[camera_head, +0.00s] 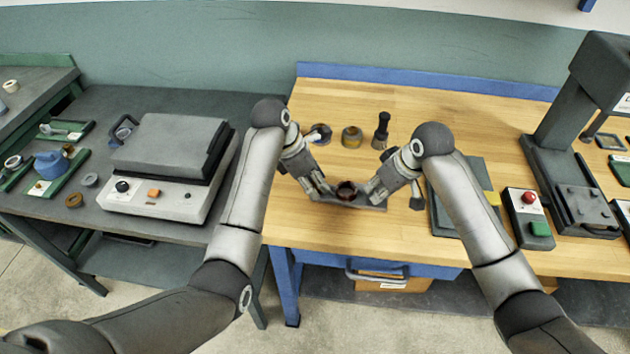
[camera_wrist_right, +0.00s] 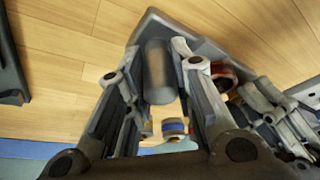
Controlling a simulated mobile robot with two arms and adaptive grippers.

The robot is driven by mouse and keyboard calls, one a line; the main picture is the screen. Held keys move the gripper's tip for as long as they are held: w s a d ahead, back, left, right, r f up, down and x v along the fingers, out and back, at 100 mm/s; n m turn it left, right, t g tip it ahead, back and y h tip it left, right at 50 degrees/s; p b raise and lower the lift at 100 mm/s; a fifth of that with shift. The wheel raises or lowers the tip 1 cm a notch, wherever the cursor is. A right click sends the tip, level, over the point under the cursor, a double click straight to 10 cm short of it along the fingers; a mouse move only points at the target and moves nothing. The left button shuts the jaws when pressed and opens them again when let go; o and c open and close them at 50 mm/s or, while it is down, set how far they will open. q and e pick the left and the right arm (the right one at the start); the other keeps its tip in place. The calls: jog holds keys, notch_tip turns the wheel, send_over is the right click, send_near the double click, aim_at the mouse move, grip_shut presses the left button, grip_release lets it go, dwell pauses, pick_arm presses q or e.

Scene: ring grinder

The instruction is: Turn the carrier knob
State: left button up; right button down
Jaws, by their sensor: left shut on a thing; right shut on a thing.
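The carrier (camera_head: 372,207) is a dark grey plate on the wooden table, with a dark red round part (camera_head: 346,187) in its middle. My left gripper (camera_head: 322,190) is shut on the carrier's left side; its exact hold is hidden. My right gripper (camera_head: 373,190) is at the carrier's right side. In the right wrist view, its two fingers stand on either side of a dark grey cylinder, which looks like the carrier knob (camera_wrist_right: 157,72), and are shut on it. The red part also shows beside it (camera_wrist_right: 228,72), with my left gripper (camera_wrist_right: 262,105) beyond.
Behind the carrier stand a dark ring-shaped part (camera_head: 320,133), a yellowish cylinder (camera_head: 352,137) and a black-handled tool (camera_head: 382,130). To the right are a dark flat tray (camera_head: 445,215), a red-and-green button box (camera_head: 528,218) and a press (camera_head: 570,150). Bare wood lies in front.

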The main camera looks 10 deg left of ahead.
pick_arm(q)
jog(key=o, duration=0.7)
jog(key=shift+o, duration=0.2)
jog(key=v, duration=1.2)
jog(key=shift+o, duration=0.5)
